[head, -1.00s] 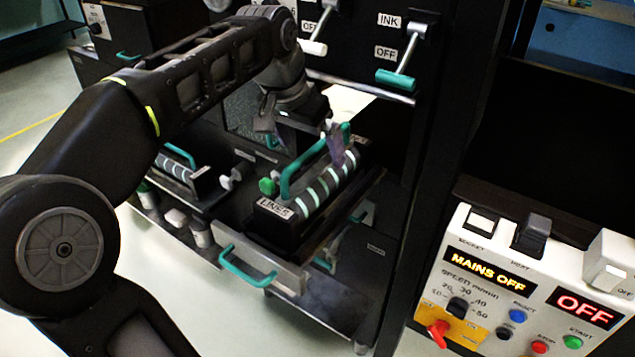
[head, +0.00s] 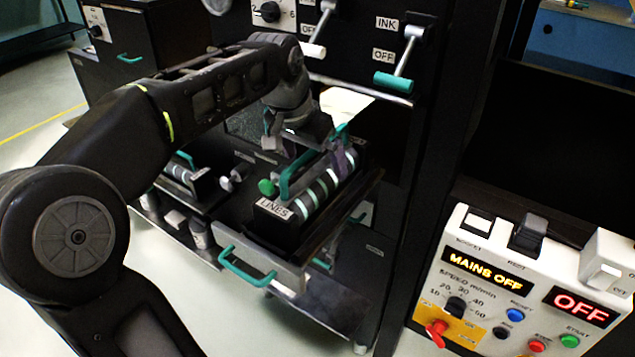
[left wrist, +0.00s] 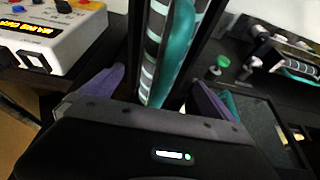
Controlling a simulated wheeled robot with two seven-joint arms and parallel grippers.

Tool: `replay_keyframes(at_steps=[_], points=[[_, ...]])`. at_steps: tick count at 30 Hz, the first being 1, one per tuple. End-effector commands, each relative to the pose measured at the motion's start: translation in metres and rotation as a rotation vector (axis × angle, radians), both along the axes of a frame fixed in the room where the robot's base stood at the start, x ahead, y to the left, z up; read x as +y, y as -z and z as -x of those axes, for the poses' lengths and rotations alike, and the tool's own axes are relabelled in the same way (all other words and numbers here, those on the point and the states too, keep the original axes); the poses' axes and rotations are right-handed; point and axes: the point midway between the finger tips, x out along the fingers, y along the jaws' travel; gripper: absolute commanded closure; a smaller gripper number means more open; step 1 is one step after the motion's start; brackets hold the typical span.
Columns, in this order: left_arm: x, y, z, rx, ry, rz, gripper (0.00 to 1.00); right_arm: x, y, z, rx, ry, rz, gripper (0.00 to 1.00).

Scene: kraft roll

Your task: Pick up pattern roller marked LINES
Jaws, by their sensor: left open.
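The pattern roller marked LINES (head: 318,192) is striped dark and pale, with a teal bar handle along its top, and rests in a dark holder on the machine's pull-out shelf. Its label faces the near end. My left gripper (head: 335,158) is open above the far part of the roller, at the handle. In the left wrist view, its purple fingers (left wrist: 155,95) stand on both sides of the striped roller (left wrist: 150,65) and teal handle (left wrist: 181,45). Contact with the handle cannot be told. My right gripper is not in view.
A second striped roller (head: 178,170) with a teal handle lies to the left. A green knob (head: 266,187) stands beside the LINES roller. A teal drawer handle (head: 245,268) is below. The control box (head: 520,285), reading MAINS OFF, stands at right. Lever panels rise behind.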

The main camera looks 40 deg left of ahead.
Motion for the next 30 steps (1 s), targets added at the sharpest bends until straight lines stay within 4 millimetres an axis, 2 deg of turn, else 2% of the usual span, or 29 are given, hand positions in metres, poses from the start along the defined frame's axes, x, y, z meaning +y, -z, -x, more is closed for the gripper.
replay_keyframes(at_steps=[4, 9, 27, 30], points=[[0.000, 0.022, -0.007, 0.006, 0.000, 0.001, 0.00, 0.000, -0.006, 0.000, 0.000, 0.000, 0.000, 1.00], [0.001, 0.036, -0.014, 0.002, 0.000, 0.000, 0.00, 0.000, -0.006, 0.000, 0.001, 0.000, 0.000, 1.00], [0.000, 0.037, -0.014, 0.001, 0.000, 0.000, 0.00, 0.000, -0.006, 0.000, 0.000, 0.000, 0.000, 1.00], [0.000, 0.037, -0.014, 0.001, 0.000, 0.000, 0.08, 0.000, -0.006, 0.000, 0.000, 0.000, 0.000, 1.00]])
